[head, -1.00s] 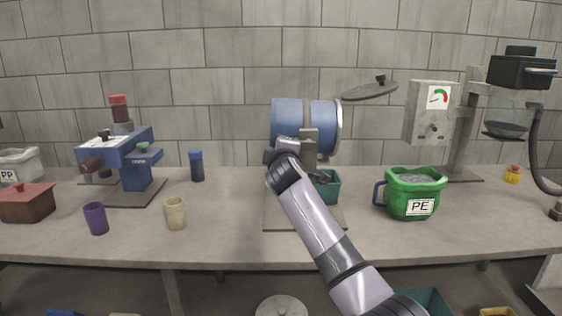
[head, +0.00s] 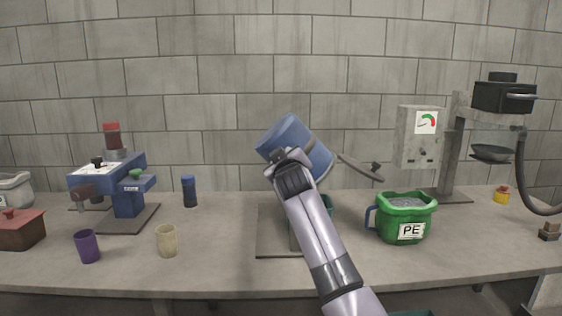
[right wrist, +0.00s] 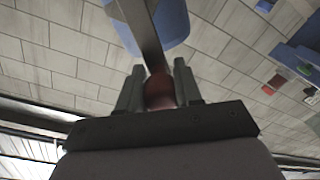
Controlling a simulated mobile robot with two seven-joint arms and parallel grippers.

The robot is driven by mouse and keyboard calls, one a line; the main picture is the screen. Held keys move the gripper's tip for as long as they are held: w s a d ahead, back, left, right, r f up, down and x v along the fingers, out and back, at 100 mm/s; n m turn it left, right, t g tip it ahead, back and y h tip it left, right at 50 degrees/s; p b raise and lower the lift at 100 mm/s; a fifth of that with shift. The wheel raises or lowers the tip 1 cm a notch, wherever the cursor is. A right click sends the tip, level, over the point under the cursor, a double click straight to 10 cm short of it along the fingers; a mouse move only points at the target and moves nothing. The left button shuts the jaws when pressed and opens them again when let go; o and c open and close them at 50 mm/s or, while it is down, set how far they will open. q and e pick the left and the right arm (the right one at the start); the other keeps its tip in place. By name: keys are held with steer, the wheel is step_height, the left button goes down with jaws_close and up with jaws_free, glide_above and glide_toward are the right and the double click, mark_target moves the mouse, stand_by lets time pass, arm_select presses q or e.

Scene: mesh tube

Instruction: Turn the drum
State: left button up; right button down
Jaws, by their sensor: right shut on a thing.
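The blue drum (head: 290,134) is mounted above a flat base plate (head: 270,238) on the bench. It is tilted, its closed end up to the left and its lid end down to the right. A round grey lid (head: 358,166) stands open at its lower right. My right gripper (head: 290,160) is in front of the drum. In the right wrist view, my right gripper (right wrist: 158,78) is shut on a reddish-brown handle (right wrist: 158,92) at the end of a dark bar (right wrist: 146,38), with the drum (right wrist: 168,24) behind. My left gripper is out of view.
A green jug marked PE (head: 405,218) stands right of the drum, near a grey gauge box (head: 418,137). A teal container (head: 326,206) is partly hidden by my arm. A blue machine (head: 110,178), a purple cup (head: 88,246) and a beige cup (head: 167,241) stand left.

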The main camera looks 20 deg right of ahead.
steer(key=shift+f, duration=0.3)
steer(key=c, duration=0.9)
jaws_free()
steer(key=shift+o, duration=0.6)
steer(key=shift+r, duration=0.2)
steer(key=shift+s, duration=0.1)
steer(key=v, duration=0.7)
steer(key=shift+b, duration=0.45)
